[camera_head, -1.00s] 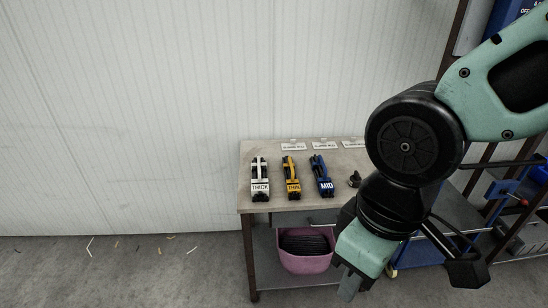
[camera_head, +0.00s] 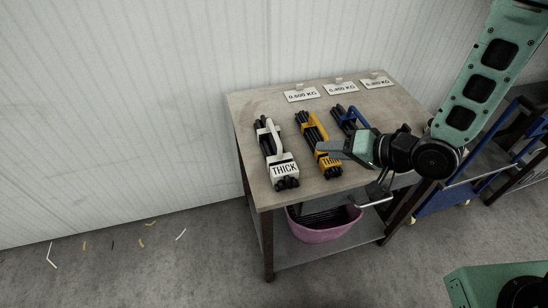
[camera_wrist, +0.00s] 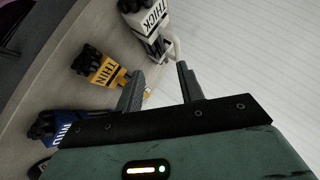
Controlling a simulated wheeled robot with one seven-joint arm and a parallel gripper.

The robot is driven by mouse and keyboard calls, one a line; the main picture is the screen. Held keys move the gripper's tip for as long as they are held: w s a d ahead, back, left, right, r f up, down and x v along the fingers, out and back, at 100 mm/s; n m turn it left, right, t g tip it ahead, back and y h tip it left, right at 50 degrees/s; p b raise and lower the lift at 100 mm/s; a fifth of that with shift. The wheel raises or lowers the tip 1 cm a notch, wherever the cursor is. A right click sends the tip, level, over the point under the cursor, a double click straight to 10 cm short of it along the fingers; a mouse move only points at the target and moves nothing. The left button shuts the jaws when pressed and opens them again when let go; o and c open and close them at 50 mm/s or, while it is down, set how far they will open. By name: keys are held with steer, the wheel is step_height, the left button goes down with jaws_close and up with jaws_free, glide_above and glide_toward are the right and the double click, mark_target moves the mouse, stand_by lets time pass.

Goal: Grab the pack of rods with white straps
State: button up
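My gripper (camera_head: 325,150) is over the table to the right of the white pack, beside the yellow pack's front end. In the wrist view my gripper (camera_wrist: 160,82) has its two fingers apart with nothing held between them. I cannot tell its exact height above the packs.
A yellow-strapped "THIN" pack (camera_head: 309,133) lies in the middle, partly behind my gripper. A blue-strapped pack (camera_head: 349,121) lies further right, partly hidden by my arm. Weight signs (camera_head: 302,96) stand along the back edge of the wooden table (camera_head: 262,102). A pink basket (camera_head: 322,229) sits below.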

step_height(320, 180, down, 3)
steer(key=m+y, duration=0.1)
steer(key=m, duration=0.1)
steer(key=m+t+y+b, duration=0.3)
steer(key=b, duration=0.3)
glide_toward(281, 135)
steer(key=s+a+r, duration=0.1)
steer(key=a+r, duration=0.1)
steer(key=s+a+r, duration=0.1)
steer(key=r, duration=0.1)
steer(key=shift+s+a, duration=0.2)
steer(key=shift+a, duration=0.15)
steer(key=shift+x, duration=2.85)
steer(key=shift+d, duration=0.15)
jaws_close()
steer(key=shift+w+r, duration=0.1)
